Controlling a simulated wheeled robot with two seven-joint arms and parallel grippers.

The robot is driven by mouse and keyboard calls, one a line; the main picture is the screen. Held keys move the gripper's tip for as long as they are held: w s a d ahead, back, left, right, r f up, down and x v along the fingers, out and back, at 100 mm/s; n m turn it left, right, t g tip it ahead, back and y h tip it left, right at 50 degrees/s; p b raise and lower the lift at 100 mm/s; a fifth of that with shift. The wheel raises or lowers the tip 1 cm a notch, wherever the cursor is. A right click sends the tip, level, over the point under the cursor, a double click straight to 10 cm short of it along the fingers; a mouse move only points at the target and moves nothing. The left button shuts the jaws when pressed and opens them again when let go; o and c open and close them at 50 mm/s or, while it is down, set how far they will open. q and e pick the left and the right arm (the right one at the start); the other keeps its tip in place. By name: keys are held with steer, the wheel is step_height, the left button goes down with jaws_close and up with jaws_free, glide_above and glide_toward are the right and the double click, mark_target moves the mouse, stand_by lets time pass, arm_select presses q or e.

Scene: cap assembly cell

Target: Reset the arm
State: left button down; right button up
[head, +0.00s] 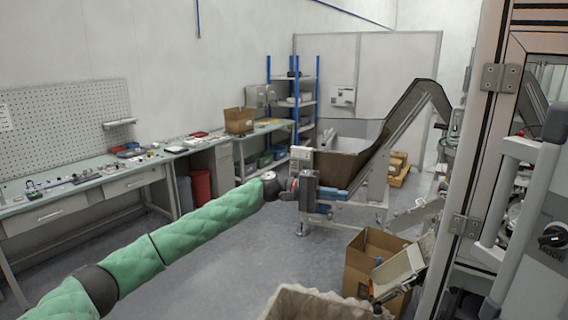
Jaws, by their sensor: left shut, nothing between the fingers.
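My left arm, in a green quilted sleeve, reaches from the bottom left to the middle of the head view. My left gripper (309,190) is at its end, small and dark, seen against the grey feeder machine (384,155) behind it. The gripper is shut with nothing held. The fingers are hard to separate from the machine parts behind them, and I cannot tell how far apart they are in depth. My right gripper does not show.
A workbench (75,190) with small parts runs along the left wall. A cardboard box (362,265) and a lined bin (320,306) stand at the lower right. A machine cabinet with a door handle (520,200) fills the right edge. The middle floor (230,270) is clear.

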arm_select(q)
steer(key=w+b, duration=0.1)
steer(key=w, duration=0.1)
steer(key=shift+w+d+f+b, duration=0.1)
steer(key=shift+w+b, duration=0.2)
